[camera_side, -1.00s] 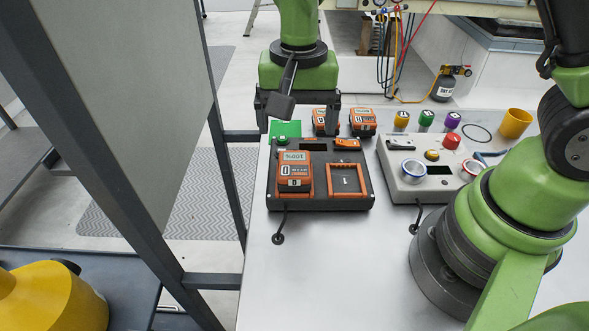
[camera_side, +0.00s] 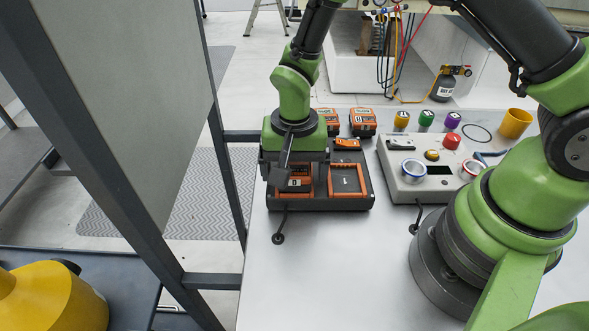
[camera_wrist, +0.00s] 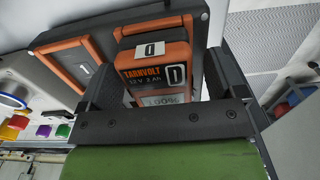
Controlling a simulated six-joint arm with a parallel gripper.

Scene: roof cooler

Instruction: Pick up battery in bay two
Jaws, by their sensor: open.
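The black charger (camera_side: 342,203) with two orange-framed bays lies on the bench. An orange and black battery (camera_side: 296,185) sits in its left bay, mostly hidden by my gripper in the side view. In the wrist view the battery (camera_wrist: 155,67) shows "TARNVOLT", "12 V 2 Ah" and a letter D. The right bay (camera_side: 347,178) is empty. My gripper (camera_wrist: 158,85) is open above the battery, with one finger on either side of it. I cannot tell whether the fingers touch it.
Two more orange batteries (camera_side: 363,122) stand behind the charger. A grey panel box (camera_side: 430,183) with knobs is to the right. Coloured caps (camera_side: 426,119) and a yellow cup (camera_side: 515,123) are at the back. The bench front (camera_side: 340,270) is clear.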

